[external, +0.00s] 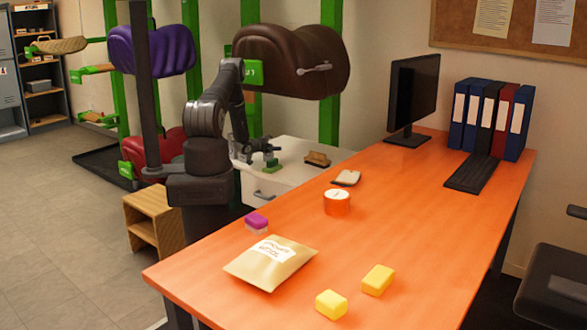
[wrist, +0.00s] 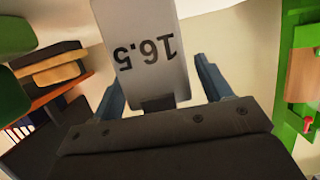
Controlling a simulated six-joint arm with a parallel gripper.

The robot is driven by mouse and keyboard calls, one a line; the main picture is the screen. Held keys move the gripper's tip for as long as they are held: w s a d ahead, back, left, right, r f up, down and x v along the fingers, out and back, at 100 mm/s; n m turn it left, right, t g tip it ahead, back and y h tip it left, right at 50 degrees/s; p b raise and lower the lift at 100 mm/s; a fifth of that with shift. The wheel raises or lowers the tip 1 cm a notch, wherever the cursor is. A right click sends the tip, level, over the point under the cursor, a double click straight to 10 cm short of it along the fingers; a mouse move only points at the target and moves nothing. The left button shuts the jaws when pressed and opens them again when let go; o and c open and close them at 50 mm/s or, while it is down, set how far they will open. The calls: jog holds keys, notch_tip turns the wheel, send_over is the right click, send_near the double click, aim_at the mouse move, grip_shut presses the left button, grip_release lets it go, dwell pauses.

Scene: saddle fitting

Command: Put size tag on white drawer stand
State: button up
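The size tag (wrist: 150,50) is a pale grey plate marked 16.5, printed upside down in the wrist view. It fills the space between my gripper's fingers (wrist: 162,80), which stand apart. A narrow gap shows beside the right finger, and the tag covers part of the left one. Whether the fingers hold it is not clear. In the external view my gripper (external: 272,148) is over the white drawer stand (external: 290,190), close above its top. The tag cannot be made out there.
A green block (external: 272,165) and a brown brush (external: 317,159) are on the stand's top. The brown saddle (external: 290,60) hangs above on a green rack. The orange desk (external: 400,220) stands in front, with a padded envelope (external: 270,263) and yellow blocks (external: 378,280).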

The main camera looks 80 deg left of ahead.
jog(key=shift+r, duration=0.2)
jog(key=v, duration=1.2)
jog(key=x, duration=1.2)
jog(key=shift+w+f, duration=0.1)
jog(key=shift+f, duration=0.05)
jog(key=shift+r, duration=2)
jog(key=shift+f, duration=0.15)
